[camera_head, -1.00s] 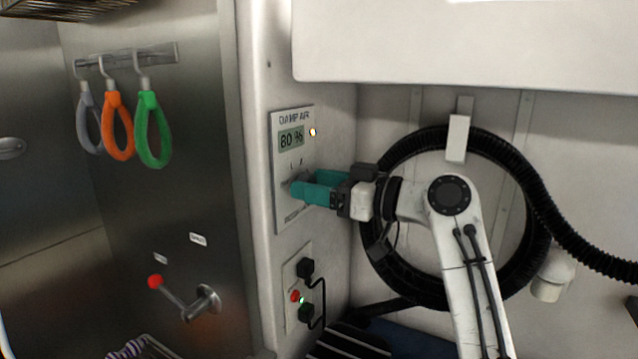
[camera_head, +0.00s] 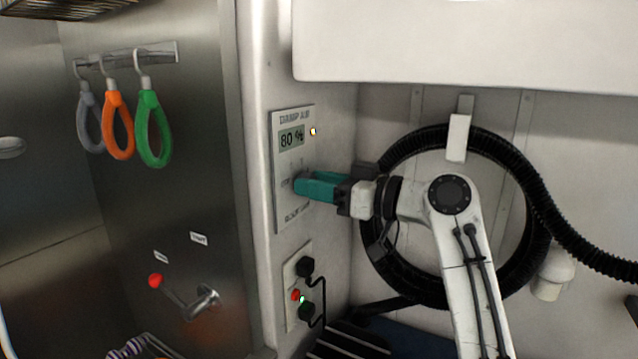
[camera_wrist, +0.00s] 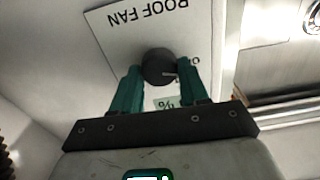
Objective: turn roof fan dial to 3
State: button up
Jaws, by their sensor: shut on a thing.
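The roof fan panel (camera_head: 283,216) is a pale plate on the white wall, with a display reading 80 % (camera_head: 291,138) and a small lit lamp (camera_head: 313,131). In the wrist view the panel (camera_wrist: 180,22) carries the words ROOF FAN, seen upside down. My gripper (camera_head: 305,186) is shut on the dial. In the head view the fingers hide the dial, and the number it points to cannot be read.
Below the panel is a socket plate (camera_head: 290,318) with black plugs and a cable. A black coiled hose (camera_head: 395,150) hangs behind my arm. Grey, orange and green loops (camera_head: 152,130) hang at the left. A red-knobbed lever (camera_head: 156,281) is below them.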

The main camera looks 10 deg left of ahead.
jog(key=shift+w+d+f+m+p, duration=0.15)
jog(key=shift+m+p, duration=1.75)
jog(key=shift+m, duration=3)
jog(key=shift+s+a+f+m+p, duration=0.15)
jog(key=shift+m+p, duration=1.7)
jog(key=shift+m, duration=3.05)
jog(key=shift+w+d+f+m+p, duration=0.15)
jog(key=shift+m+p, duration=1.75)
jog(key=shift+m, duration=3)
jog(key=o, duration=1)
jog(key=shift+o, duration=0.2)
